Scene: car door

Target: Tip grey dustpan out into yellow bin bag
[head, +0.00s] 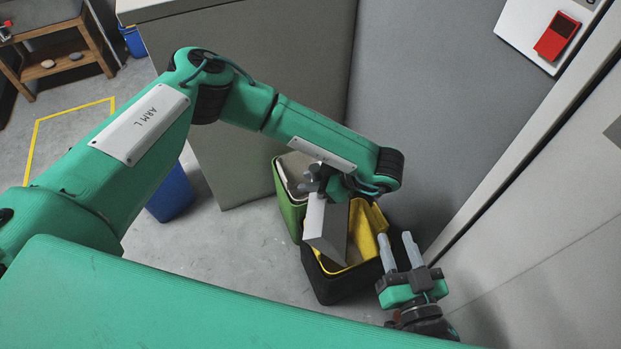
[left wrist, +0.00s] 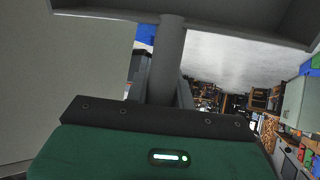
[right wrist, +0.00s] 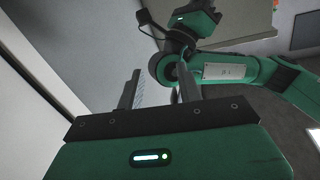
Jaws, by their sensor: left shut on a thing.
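The grey dustpan (head: 328,228) is over the black bin lined with the yellow bin bag (head: 366,232) in the head view. It looks tilted, and I cannot see whether anything is in its pan. My left gripper (head: 320,184) is shut on the dustpan's handle, which also shows in the left wrist view (left wrist: 171,55) with the pan (left wrist: 235,14) beyond it. The yellow bag hangs open over the bin's rim, partly hidden by the dustpan and my left arm. My right gripper (head: 400,252) is open and empty, just right of the black bin.
A green bin (head: 288,205) with a pale liner stands just behind the black bin (head: 345,287). A blue bin (head: 171,193) stands to the left. Grey panels rise behind and at right, close to both grippers. A wooden bench (head: 60,55) is far left.

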